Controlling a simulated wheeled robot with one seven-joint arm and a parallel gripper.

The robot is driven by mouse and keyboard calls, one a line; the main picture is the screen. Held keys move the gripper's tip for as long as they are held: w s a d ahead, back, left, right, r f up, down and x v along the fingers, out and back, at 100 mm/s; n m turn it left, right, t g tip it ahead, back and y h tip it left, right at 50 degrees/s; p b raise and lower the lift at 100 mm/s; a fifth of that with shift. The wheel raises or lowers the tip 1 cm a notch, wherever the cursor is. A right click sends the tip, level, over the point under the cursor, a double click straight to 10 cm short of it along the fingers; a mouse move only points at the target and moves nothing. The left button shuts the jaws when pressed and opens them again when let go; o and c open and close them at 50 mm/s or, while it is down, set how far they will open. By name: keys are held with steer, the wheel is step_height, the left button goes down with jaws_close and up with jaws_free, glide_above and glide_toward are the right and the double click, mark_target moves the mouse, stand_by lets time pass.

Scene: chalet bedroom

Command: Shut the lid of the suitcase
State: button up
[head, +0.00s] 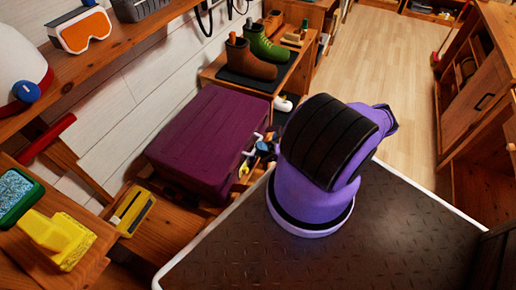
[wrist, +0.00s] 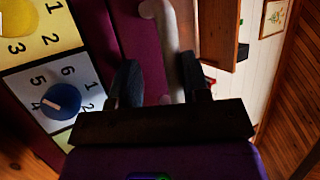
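The suitcase (head: 205,145) is a dark maroon box on a low wooden surface by the wall. Its lid (head: 213,125) looks nearly level over the body; I cannot tell whether a gap remains at its edge. A pale hooked handle (head: 253,145) stands out from its right side, and a pale grey bar (wrist: 168,40), apparently this handle, runs between my fingers in the wrist view. My gripper (wrist: 158,72) has its two dark fingers apart around the bar, with space on the left; contact is unclear. My purple arm hides much of this area in the head view.
A bench with brown and green boots (head: 250,60) stands behind the suitcase. A shelf (head: 75,70) with goggles is upper left. A yellow object (head: 132,210) lies in front. The wrist view shows numbered panels with a blue knob (wrist: 61,101). Floor is clear at upper right.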

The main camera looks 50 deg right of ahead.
steer(key=v, duration=1)
steer(key=shift+s+d, duration=0.25)
steer(key=shift+d, duration=0.05)
steer(key=shift+f, duration=0.1)
stand_by(0.3)
